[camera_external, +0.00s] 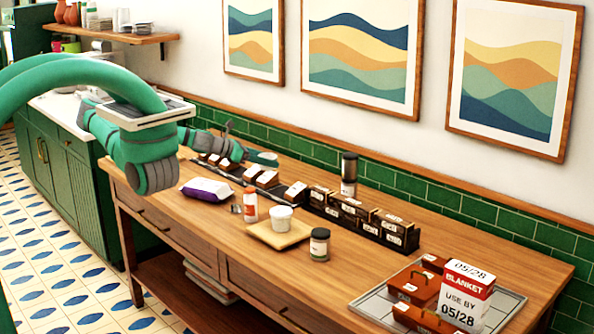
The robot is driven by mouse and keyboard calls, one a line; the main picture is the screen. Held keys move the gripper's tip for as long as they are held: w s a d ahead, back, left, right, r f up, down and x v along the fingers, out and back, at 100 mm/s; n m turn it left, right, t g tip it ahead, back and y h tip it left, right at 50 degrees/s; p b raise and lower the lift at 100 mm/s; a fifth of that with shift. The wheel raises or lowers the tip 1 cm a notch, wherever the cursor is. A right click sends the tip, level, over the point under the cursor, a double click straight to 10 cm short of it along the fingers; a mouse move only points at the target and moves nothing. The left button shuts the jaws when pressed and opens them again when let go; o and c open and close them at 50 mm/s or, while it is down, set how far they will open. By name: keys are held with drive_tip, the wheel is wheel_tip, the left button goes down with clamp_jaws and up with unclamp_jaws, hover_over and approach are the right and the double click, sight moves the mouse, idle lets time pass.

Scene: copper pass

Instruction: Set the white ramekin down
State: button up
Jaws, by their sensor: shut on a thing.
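A small white round pot (281,217), which looks like the white ramekin, stands upright on a square light wooden board (265,236) on the wooden counter. My gripper (265,158) is beyond it, up and slightly left in the picture, near the row of dark boxes. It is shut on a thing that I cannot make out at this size. A clear gap shows between my gripper and the white pot. My gripper's height above the counter is hard to judge.
A red-and-white bottle (250,205) and a dark-lidded jar (319,244) flank the board. A purple-and-white package (207,190) lies left. Dark labelled boxes (390,229) line the back, with a tall dark-topped container (349,175).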

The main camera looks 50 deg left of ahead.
sight(265, 204)
drive_tip(key=shift+s+a+f, duration=0.25)
drive_tip(key=shift+a+f, duration=0.05)
drive_tip(key=shift+a, duration=0.15)
wheel_tip(265, 204, down, 14)
drive_tip(key=shift+w+d+f, duration=0.1)
drive_tip(key=shift+w+f, duration=0.05)
drive_tip(key=shift+f, duration=0.05)
drive_tip(key=o, duration=1.1)
drive_tip(key=shift+f, duration=0.1)
drive_tip(key=shift+a, duration=0.2)
drive_tip(key=shift+r, duration=0.25)
drive_tip(key=shift+o, duration=0.3)
drive_tip(key=v, duration=1.2)
drive_tip(key=shift+d+f, duration=0.1)
drive_tip(key=shift+d, duration=0.1)
